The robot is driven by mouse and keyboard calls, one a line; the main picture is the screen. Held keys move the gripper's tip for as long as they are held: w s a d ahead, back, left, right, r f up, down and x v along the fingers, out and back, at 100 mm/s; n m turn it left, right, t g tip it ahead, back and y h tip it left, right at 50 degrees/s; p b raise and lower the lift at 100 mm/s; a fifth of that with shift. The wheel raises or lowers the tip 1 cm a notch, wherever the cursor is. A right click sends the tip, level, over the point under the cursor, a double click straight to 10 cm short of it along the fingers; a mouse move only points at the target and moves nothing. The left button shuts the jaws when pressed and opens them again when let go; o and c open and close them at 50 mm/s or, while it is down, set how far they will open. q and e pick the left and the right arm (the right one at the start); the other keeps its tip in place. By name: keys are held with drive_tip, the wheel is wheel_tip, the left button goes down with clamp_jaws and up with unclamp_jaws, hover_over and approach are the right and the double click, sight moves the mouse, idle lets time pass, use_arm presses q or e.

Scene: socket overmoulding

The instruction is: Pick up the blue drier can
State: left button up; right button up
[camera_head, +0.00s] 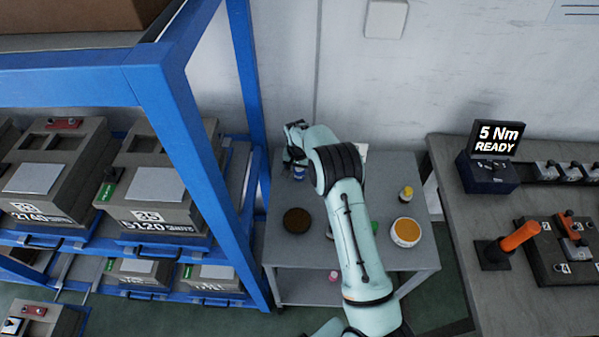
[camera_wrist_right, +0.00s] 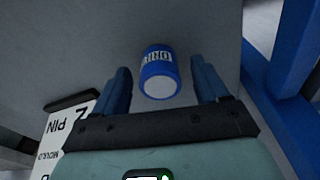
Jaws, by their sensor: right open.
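The blue drier can (camera_wrist_right: 158,72) stands between the two blue fingers of my right gripper (camera_wrist_right: 164,85) in the right wrist view, with a gap on both sides. It has a white label band and a pale end. In the head view the can (camera_head: 299,173) shows as a small blue and white patch at the back left of the grey trolley top. My right gripper (camera_head: 296,150) is open there, over the can and partly hiding it. My left gripper is in neither view.
The trolley (camera_head: 275,248) also bears a dark brown round dish (camera_head: 296,220), an orange-filled dish (camera_head: 406,232) and a small yellow-capped bottle (camera_head: 406,194). A blue rack post (camera_head: 190,130) stands close on the left. A white card (camera_wrist_right: 68,135) shows near my gripper.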

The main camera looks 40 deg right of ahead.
drive_tip(key=shift+w+d+f, duration=0.1)
drive_tip(key=shift+f, duration=0.3)
drive_tip(key=shift+c, duration=0.4)
drive_tip(key=c, duration=1.1)
